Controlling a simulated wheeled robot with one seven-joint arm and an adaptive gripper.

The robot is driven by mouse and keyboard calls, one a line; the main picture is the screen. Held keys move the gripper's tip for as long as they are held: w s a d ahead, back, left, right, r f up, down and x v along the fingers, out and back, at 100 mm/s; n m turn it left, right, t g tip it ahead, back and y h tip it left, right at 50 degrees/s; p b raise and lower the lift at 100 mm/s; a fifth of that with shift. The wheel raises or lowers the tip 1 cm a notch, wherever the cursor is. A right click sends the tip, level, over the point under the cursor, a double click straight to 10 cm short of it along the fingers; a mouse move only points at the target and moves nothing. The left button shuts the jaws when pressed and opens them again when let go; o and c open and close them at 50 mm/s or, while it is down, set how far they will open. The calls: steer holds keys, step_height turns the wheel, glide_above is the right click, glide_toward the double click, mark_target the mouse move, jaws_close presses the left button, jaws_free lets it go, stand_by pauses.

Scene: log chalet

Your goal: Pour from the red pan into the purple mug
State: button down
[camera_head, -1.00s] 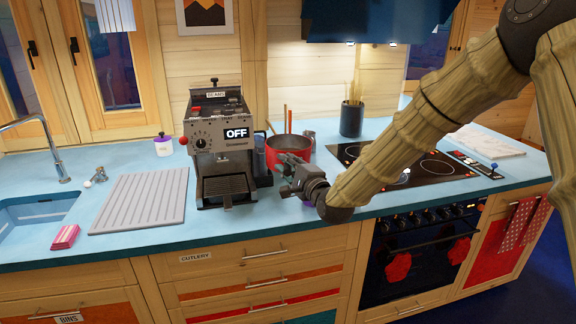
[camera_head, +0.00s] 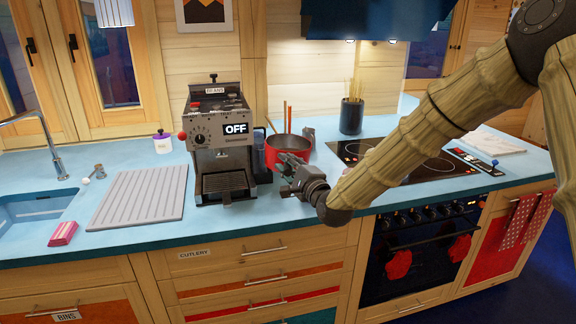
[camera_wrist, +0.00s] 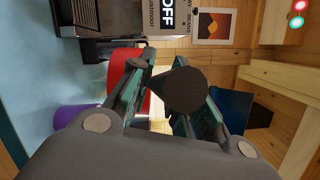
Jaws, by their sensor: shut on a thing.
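The red pan (camera_head: 287,158) shows behind my gripper in the head view, just right of the coffee machine. In the wrist view the red pan (camera_wrist: 124,76) is partly hidden behind the left finger. My gripper (camera_head: 286,164) is shut on a dark, round-ended piece between its fingers, seen end-on in the wrist view, which looks like the pan's handle. The purple mug (camera_wrist: 74,114) is at the lower left of the wrist view, close to the pan.
The coffee machine (camera_head: 220,145) stands close left of the pan. The black hob (camera_head: 420,165) is to the right, below my forearm. A dark utensil pot (camera_head: 351,117) stands behind.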

steer(key=shift+d+f+m+b, duration=0.1)
steer(key=shift+f+m+b, duration=0.4)
steer(key=shift+b, duration=0.35)
steer(key=shift+d+m+t+b, duration=0.25)
steer(key=shift+m+t+b, duration=0.35)
steer(key=shift+m+b, duration=0.45)
steer(key=shift+d+m+t+b, duration=0.25)
steer(key=shift+m+t+b, duration=0.4)
steer(key=shift+b, duration=0.7)
stand_by(0.6)
steer(key=shift+d+f+m+t+h+b, duration=0.15)
steer(key=shift+d+m+t+b, duration=0.35)
steer(key=shift+m+b, duration=0.85)
steer(key=shift+d+r+m+t+h+b, duration=0.1)
steer(key=shift+d+m+t+h+b, duration=0.25)
steer(key=shift+m+b, duration=0.95)
stand_by(1.2)
